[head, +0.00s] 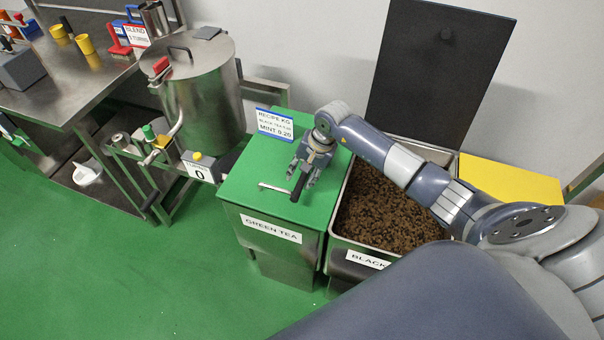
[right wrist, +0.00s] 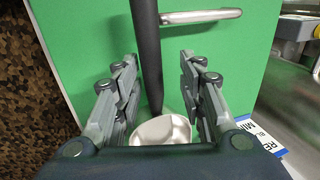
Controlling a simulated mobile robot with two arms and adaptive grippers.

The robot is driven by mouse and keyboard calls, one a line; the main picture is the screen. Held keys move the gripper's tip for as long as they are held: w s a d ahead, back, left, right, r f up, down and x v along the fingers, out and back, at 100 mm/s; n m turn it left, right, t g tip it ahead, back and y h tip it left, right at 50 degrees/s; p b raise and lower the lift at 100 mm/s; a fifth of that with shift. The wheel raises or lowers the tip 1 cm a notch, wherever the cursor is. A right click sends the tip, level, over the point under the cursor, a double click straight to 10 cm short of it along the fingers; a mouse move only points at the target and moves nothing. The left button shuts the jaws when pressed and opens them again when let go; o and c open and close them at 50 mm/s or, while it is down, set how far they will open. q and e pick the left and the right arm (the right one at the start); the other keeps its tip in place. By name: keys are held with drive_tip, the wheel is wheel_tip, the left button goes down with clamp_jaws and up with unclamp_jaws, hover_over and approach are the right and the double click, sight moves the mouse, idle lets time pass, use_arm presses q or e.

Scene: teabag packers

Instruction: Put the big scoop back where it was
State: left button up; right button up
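The big scoop's dark handle (head: 298,187) shows at the green lid of the GREEN TEA bin. In the right wrist view the dark handle (right wrist: 148,55) runs between my fingers, with a pale metal bowl (right wrist: 163,131) at its near end. My right gripper (head: 308,176) is over the green lid (head: 245,170). In the right wrist view its fingers (right wrist: 163,100) are spread, one on each side of the scoop, with gaps beside the handle. I cannot tell whether the scoop rests on the lid. My left gripper is not in view.
A metal lid handle (head: 275,187) stands beside the scoop. The BLACK bin (head: 337,225), right of it, is open and full of dark tea; its dark lid (head: 432,75) stands up behind. A recipe sign (head: 275,124) and a steel drum (head: 202,100) are left and behind.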

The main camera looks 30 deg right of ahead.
drive_tip(key=b+v, duration=0.3)
drive_tip(key=v, duration=0.8)
drive_tip(key=shift+d, duration=0.1)
